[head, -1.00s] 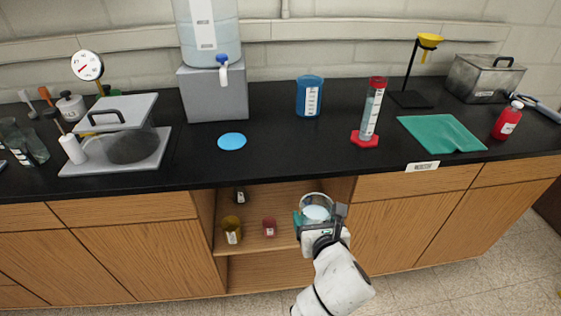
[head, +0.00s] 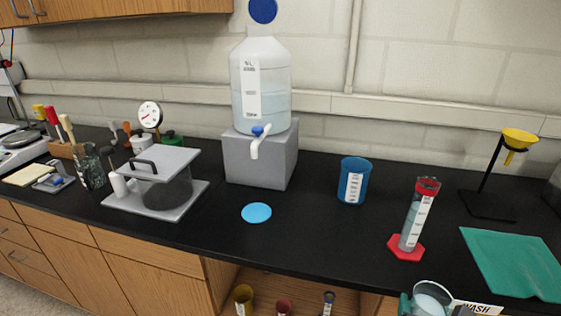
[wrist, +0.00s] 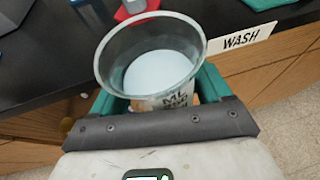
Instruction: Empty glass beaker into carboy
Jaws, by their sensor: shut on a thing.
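My gripper (wrist: 154,100) is shut on the glass beaker (wrist: 186,94), which holds pale liquid and stands about upright in the wrist view. In the head view the beaker (head: 430,298) is at the bottom edge, in front of the bench, with most of the gripper cut off. The carboy (head: 262,88) is a large translucent bottle with a blue cap (head: 263,11) and a blue-and-white tap (head: 258,140). It stands on a grey block (head: 258,160) at the back of the black bench, partly filled. The beaker is well apart from it, lower and to the right.
A blue beaker (head: 354,182) and a red-based graduated cylinder (head: 414,222) stand between carboy and gripper. A yellow funnel on a stand (head: 517,140) and a green cloth (head: 510,262) are at right. A vacuum chamber (head: 162,185) is left. Bench around the blue disc (head: 256,212) is clear.

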